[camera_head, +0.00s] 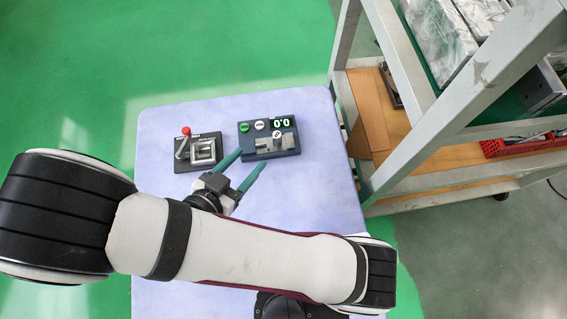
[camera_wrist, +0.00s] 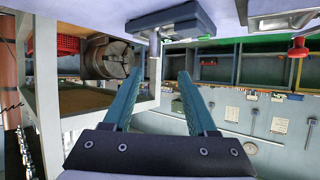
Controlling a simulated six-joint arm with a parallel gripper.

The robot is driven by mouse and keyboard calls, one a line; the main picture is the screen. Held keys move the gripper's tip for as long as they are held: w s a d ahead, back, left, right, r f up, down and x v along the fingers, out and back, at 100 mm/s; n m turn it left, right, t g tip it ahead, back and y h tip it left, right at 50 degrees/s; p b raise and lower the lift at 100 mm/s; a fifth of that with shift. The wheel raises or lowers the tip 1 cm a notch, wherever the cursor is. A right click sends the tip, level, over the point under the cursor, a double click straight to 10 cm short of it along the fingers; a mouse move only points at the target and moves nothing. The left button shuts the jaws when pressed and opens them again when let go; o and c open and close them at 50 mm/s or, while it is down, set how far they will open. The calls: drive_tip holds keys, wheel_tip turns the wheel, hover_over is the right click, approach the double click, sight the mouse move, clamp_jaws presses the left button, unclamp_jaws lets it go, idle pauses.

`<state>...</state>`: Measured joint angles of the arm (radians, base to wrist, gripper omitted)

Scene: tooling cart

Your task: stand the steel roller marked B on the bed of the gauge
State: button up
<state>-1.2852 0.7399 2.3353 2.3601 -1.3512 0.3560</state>
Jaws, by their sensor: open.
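The gauge (camera_head: 248,150) is a dark blue block on the pale table, with two round buttons and a display reading 0.0. In the wrist view the gripper (camera_wrist: 160,74) is open and nothing shows between the fingers. The gauge (camera_wrist: 172,18) appears there upside down.
A black-based fixture with a steel frame (camera_head: 194,153) and a red-knobbed lever (camera_head: 186,131) stands left of the gauge. The grey-framed cart (camera_head: 405,150) stands right of the table (camera_head: 320,190). The table's right side is clear.

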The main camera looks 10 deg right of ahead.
drive_tip(key=w+a+r+m+g+y, duration=0.1)
drive_tip(key=w+a+g+y, duration=0.1)
drive_tip(key=w+a+y, duration=0.45)
wheel_tip(320, 180, up, 9)
drive_tip(key=s+n+g+y, duration=0.2)
drive_tip(key=n+g+y, duration=0.1)
drive_tip(key=y, duration=0.3)
drive_tip(key=s+d+r+g+h, duration=0.3)
drive_tip(key=s+d+g, duration=0.2)
drive_tip(key=s+d, duration=1)
drive_tip(key=shift+s+d+n, duration=0.15)
drive_tip(key=shift+d+n, duration=0.15)
drive_tip(key=shift+d, duration=0.6)
drive_tip(key=shift+r, duration=0.1)
